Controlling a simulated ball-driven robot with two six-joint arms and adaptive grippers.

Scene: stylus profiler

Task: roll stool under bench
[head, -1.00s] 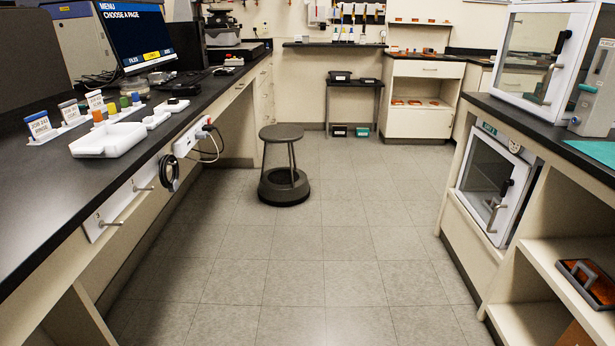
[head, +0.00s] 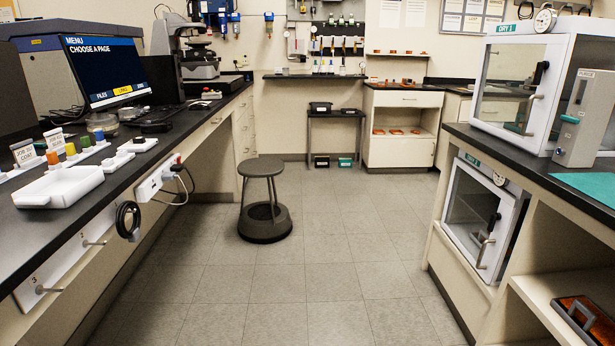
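The stool (head: 264,222) stands upright on the tiled floor in the aisle. It has a round dark grey seat (head: 261,167), thin legs and a heavy round dark base. It stands just to the right of the left bench (head: 140,168), beside the open knee space (head: 205,165) under that bench's far part, and its seat is lower than the bench top. Neither of my grippers shows in the head view.
The aisle floor (head: 310,265) is clear in front of the stool and to its right. A cable and power strip (head: 160,178) and a black ring (head: 128,219) are on the left bench's front. The right bench (head: 560,185) holds glass-door cabinets. A small table (head: 336,115) stands at the back.

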